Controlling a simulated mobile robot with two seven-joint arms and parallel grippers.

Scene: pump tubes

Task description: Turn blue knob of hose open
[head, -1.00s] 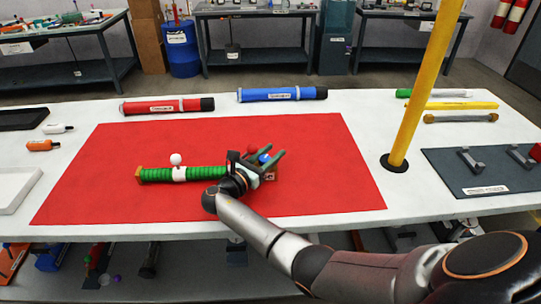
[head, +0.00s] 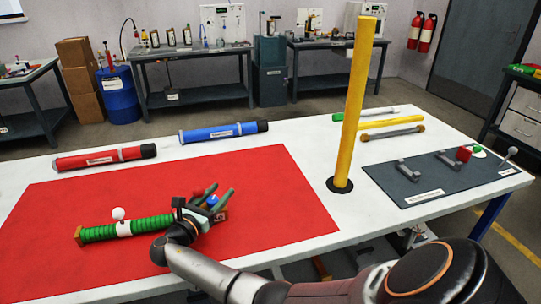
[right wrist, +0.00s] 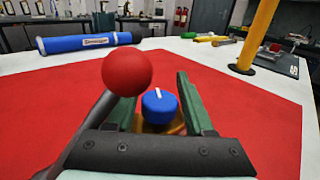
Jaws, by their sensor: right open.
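The green ribbed hose (head: 140,228) lies on the red mat (head: 270,200), with a white ball-topped fitting (head: 118,213) on its left part. The blue knob (head: 212,200) is at the hose's right end. In the right wrist view the blue knob (right wrist: 160,106) has a white pointer line on top and sits on a brownish base. My right gripper (head: 219,195) is open there, its fingers (right wrist: 165,95) on either side of the knob, with a gap showing to the right finger. A red ball on a dark lever (right wrist: 127,72) stands in front of the left finger. My left gripper is not in view.
A red tube (head: 100,158) and a blue tube (head: 222,132) lie behind the mat. A yellow post (head: 355,100) stands right of the mat. A dark panel with handles (head: 420,185) lies at the far right. The mat's right part is clear.

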